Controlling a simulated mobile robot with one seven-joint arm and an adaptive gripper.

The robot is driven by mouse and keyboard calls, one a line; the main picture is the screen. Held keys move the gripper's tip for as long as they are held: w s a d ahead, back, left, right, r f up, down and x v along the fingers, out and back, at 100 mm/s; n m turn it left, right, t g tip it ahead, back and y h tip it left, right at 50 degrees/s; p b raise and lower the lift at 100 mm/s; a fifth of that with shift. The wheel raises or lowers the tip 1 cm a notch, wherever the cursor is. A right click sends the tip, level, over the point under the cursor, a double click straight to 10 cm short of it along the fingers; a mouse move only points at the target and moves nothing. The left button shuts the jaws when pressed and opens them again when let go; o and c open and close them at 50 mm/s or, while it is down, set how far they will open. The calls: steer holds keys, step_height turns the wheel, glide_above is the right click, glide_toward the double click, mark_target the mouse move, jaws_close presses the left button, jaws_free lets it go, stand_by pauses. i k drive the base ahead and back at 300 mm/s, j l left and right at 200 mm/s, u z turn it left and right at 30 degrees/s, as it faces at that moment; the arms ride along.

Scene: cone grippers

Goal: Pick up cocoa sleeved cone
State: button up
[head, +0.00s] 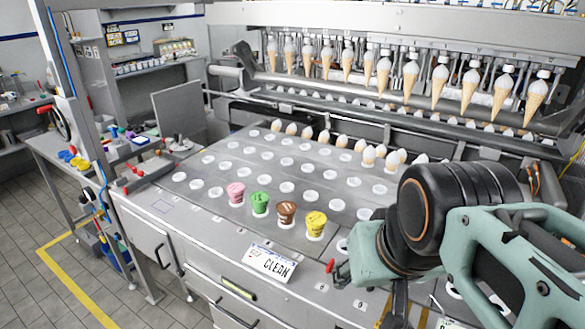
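The brown sleeved cone (286,213), which looks like the cocoa one, stands upright in a holder on the grey machine deck in the head view. It is in a front row between a green sleeved cone (260,203) and a yellow sleeved cone (316,224). A pink sleeved cone (236,194) stands at the left end of that row. My arm comes in from the right, and my gripper (397,305) is at the lower right, right of and nearer than the brown cone, apart from it. Its fingers are largely hidden or cut off by the frame edge.
Many empty white round holders (288,187) cover the deck (215,170). Ice cream cones (411,75) hang in a row from the machine at the back, with more cones (368,156) standing below. A "CLEAN" sign (271,264) lies at the front edge. A side bench (60,150) is at left.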

mark_target(286, 210)
steer(key=i+j+z, duration=0.2)
steer(key=i+j, duration=0.15)
steer(key=j, duration=0.25)
steer(key=i+j+z, duration=0.15)
steer(key=j, duration=0.2)
steer(key=k+j, duration=0.25)
steer(key=k, duration=0.2)
steer(key=i, duration=0.55)
steer(key=z, duration=0.05)
